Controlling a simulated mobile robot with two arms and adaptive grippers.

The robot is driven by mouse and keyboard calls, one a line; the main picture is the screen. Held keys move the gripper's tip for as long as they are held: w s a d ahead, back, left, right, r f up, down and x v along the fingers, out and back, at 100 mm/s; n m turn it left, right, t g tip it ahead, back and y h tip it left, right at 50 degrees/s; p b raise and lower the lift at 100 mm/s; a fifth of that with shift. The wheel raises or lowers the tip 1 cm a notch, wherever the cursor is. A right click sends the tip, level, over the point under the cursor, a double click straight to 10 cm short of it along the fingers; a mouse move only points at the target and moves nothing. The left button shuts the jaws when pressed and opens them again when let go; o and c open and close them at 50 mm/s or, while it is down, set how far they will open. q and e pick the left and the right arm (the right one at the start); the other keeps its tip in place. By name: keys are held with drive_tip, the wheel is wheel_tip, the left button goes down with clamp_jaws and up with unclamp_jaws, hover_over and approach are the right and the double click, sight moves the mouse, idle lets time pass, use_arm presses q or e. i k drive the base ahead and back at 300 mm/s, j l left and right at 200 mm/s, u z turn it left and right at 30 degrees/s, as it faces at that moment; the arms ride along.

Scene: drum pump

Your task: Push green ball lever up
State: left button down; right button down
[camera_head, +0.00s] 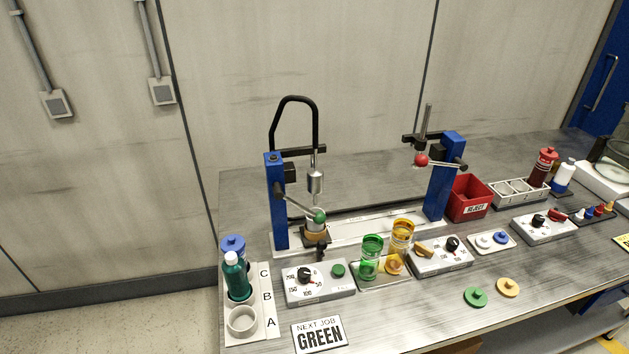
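The green ball (319,216) is at the end of a thin metal lever (298,205). The lever runs from the left blue column (277,215) and slopes down to the right, so the ball is at its low end. A silver cylindrical head (315,182) hangs above and behind the ball. A dark holder with an orange-brown part (316,236) sits just below it, partly hidden by the ball. Neither of my grippers is in view.
A second blue column (442,178) carries a red ball lever (421,160). In front are a dial box (318,286), green cups (371,258), yellow cups (401,236) and a bottle rack (263,310). A red reject bin (468,200) stands right. The front table edge is mostly clear.

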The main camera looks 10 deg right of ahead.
sight(320, 218)
drive_tip(key=k+l+z, duration=0.15)
drive_tip(key=z, duration=0.35)
drive_tip(key=k+l+z, duration=0.1)
drive_tip(key=l+z, duration=0.15)
drive_tip(key=z, duration=0.2)
